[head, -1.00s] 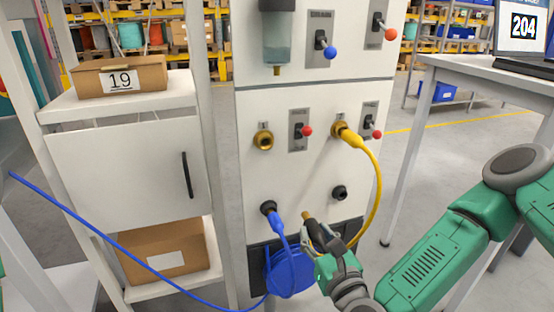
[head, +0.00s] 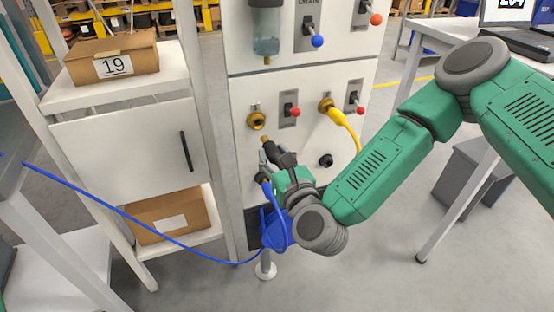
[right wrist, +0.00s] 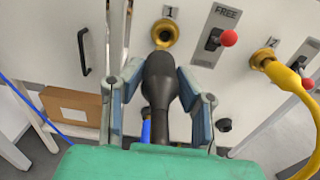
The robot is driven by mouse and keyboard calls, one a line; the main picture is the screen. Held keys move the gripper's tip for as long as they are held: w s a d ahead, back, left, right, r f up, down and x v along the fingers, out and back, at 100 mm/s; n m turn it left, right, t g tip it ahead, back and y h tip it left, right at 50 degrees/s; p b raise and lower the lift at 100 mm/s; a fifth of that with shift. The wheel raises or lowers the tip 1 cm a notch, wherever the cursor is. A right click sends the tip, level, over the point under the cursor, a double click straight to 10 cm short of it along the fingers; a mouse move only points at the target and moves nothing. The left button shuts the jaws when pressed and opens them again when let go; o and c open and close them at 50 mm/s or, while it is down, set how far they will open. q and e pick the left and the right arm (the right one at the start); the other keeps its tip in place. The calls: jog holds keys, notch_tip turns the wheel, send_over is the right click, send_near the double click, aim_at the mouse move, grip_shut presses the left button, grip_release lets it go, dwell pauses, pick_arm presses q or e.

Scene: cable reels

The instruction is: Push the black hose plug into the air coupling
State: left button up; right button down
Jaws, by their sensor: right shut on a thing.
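The black hose plug (head: 285,158), with a brass tip, is held in my right gripper (head: 272,154), its tip pointing up toward the panel. In the right wrist view, the plug (right wrist: 160,72) stands between the two fingers of the gripper (right wrist: 160,90), which is shut on it. The free brass air coupling (head: 256,120) is on the white panel, just above and left of the plug's tip. In the right wrist view, the coupling (right wrist: 165,33), marked 1, is straight beyond the plug. The plug and coupling look apart. My left gripper is out of view.
A yellow hose (head: 343,125) is plugged into the second brass coupling (head: 325,104) at right. A blue hose (head: 120,216) hangs low, crossing left. A cabinet (head: 125,150) with a box (head: 113,60) stands left. A dark socket (head: 326,160) is lower right.

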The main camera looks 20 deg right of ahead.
aim_at(270, 143)
jog(key=shift+w+d, duration=0.3)
jog(key=shift+w, duration=0.65)
jog(key=shift+w+d, duration=0.25)
jog(key=shift+w, duration=0.65)
jog(key=shift+w+a, duration=0.3)
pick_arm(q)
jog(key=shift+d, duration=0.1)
pick_arm(e)
jog(key=shift+a, duration=0.2)
jog(key=shift+d, duration=0.1)
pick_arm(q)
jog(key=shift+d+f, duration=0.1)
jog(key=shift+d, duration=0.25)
pick_arm(e)
jog(key=shift+d, duration=0.5)
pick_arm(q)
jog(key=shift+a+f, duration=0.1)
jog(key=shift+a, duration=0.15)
pick_arm(e)
jog(key=shift+a, duration=0.25)
pick_arm(q)
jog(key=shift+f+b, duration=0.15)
jog(key=shift+b, duration=0.3)
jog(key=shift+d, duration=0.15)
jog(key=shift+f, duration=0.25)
pick_arm(e)
jog(key=shift+a, duration=0.15)
